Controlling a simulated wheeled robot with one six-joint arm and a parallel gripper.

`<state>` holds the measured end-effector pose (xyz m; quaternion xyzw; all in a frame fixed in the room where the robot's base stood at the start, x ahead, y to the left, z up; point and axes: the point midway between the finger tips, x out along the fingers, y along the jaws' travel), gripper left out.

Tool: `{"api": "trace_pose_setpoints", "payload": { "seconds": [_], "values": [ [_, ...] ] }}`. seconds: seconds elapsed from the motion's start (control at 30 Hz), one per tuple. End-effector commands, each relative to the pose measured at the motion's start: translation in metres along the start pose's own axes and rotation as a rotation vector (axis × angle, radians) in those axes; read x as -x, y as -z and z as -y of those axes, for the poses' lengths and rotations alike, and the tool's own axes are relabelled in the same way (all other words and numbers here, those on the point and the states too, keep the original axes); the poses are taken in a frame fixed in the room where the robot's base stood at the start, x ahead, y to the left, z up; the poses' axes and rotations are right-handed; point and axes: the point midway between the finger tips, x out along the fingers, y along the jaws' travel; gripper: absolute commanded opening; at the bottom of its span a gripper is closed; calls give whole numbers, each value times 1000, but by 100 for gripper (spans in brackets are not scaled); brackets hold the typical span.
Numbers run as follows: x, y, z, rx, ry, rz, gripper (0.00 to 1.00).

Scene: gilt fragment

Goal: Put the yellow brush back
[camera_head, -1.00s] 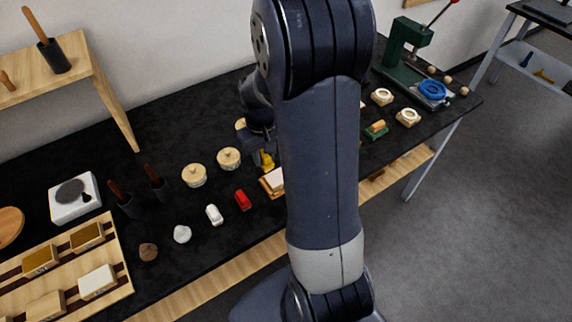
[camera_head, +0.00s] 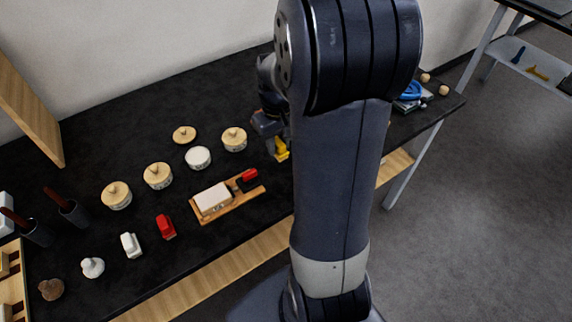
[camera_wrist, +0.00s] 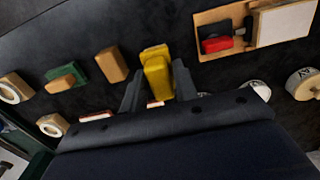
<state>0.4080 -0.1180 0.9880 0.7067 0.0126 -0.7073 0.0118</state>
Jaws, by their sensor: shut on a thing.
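The yellow brush (camera_wrist: 157,78) is between the two fingers of my gripper (camera_wrist: 160,70) in the wrist view, a yellow block with a lighter yellow upper part. In the head view the yellow brush (camera_head: 281,150) shows just below my gripper (camera_head: 275,138), left of my arm, over the black table. My gripper is shut on it. I cannot tell whether its underside touches the table. A tan block (camera_wrist: 112,65) and a green brush with a wooden handle (camera_wrist: 62,81) lie left of it in the wrist view.
A wooden tray (camera_head: 232,207) bears a white block and a red-topped piece; it stands left of my gripper. Lidded jars, one open jar (camera_head: 198,157) and a loose lid (camera_head: 184,134) stand nearby. Tape rolls (camera_wrist: 12,90) lie at left in the wrist view. My arm hides the table behind it.

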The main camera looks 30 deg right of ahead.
Motion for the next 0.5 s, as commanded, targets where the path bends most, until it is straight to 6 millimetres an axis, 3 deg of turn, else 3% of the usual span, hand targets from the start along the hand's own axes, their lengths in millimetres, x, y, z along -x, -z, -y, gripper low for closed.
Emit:
{"api": "trace_pose_setpoints", "payload": {
  "seconds": [0.13, 0.5],
  "values": [
    [-29, -1, 0, 0, 2, 6, 3],
    [-71, -1, 0, 0, 2, 6, 3]
  ]
}}
